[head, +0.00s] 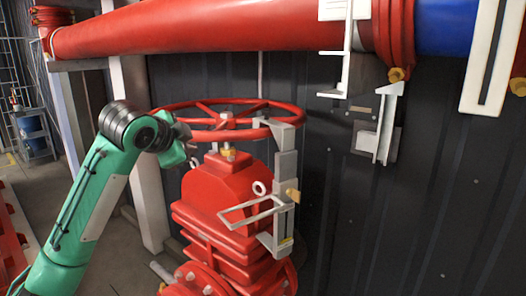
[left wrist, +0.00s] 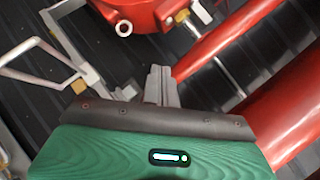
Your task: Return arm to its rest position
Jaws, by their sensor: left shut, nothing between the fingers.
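My left arm (head: 85,205), green with a black joint, comes in from the left in the head view. Its left gripper (head: 183,131) is beside the left rim of a red handwheel (head: 228,116), partly hidden behind the wrist; I cannot tell whether it touches the rim. In the left wrist view the grey fingers of this gripper (left wrist: 161,84) are shut together with nothing between them. My right gripper is not in view.
The wheel sits on a red valve body (head: 222,195) with a grey bracket (head: 280,190) at its right. A thick red pipe (head: 210,28) runs above, turning blue at right. A white post (head: 150,195) stands behind my arm.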

